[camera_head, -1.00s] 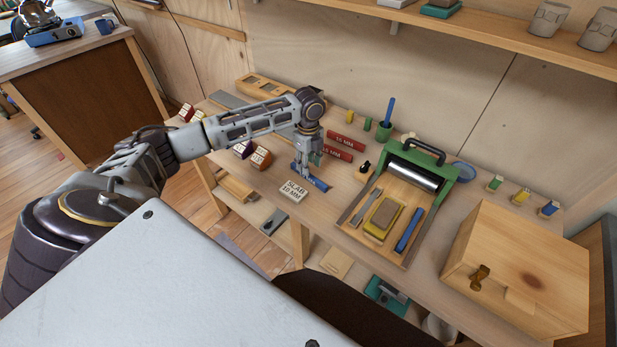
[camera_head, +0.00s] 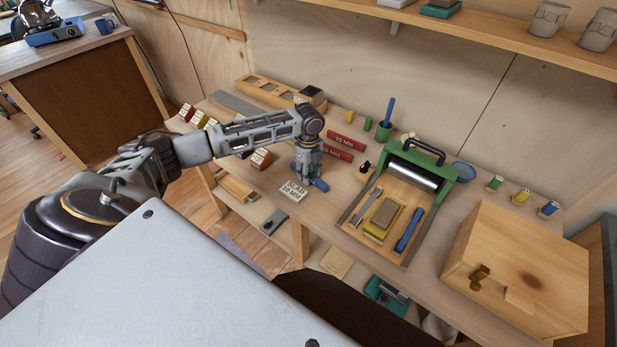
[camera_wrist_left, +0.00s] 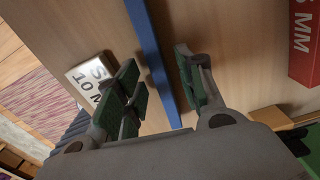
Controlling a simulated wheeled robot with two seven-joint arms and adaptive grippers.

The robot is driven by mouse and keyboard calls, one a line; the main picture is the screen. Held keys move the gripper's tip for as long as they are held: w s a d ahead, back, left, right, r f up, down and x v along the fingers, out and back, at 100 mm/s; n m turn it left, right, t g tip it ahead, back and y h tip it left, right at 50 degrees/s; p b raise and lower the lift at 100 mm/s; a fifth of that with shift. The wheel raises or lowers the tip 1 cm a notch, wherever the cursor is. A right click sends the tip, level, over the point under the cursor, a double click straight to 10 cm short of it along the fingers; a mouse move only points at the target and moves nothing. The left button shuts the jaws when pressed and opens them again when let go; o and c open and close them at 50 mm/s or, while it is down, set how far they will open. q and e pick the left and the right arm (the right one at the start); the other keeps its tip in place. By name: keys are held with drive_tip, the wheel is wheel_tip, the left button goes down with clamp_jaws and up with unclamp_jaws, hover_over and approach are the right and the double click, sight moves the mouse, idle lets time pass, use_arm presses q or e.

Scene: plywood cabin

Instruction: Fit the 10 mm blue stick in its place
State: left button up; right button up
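The blue stick (camera_head: 321,185) lies on the bench beside the white card reading SLAB 10 MM (camera_head: 291,191); my gripper covers much of it in the head view. In the left wrist view the stick (camera_wrist_left: 150,52) runs lengthwise between my fingers. My left gripper (camera_head: 306,176) is low over it. In the left wrist view the gripper (camera_wrist_left: 160,95) is open, with a gap between each finger pad and the stick. Another blue piece (camera_head: 409,231) lies on the right side of the wooden board (camera_head: 386,254) of the green roller press (camera_head: 451,174). My right gripper is out of view.
Two red sticks (camera_head: 340,138) lie behind my gripper, one marked 15 MM. A green cup (camera_head: 384,131) holds a blue rod. A wooden box (camera_head: 520,265) stands at the right front. A yellow tray with a tan block (camera_head: 384,214) sits on the press board.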

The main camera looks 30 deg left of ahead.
use_arm(q)
drive_tip(key=c, duration=0.7)
drive_tip(key=shift+r, duration=0.15)
clamp_jaws()
drive_tip(key=shift+r, duration=0.6)
wheel_tip(320, 180, up, 7)
drive_tip(key=shift+f, duration=0.1)
drive_tip(key=shift+r, duration=0.9)
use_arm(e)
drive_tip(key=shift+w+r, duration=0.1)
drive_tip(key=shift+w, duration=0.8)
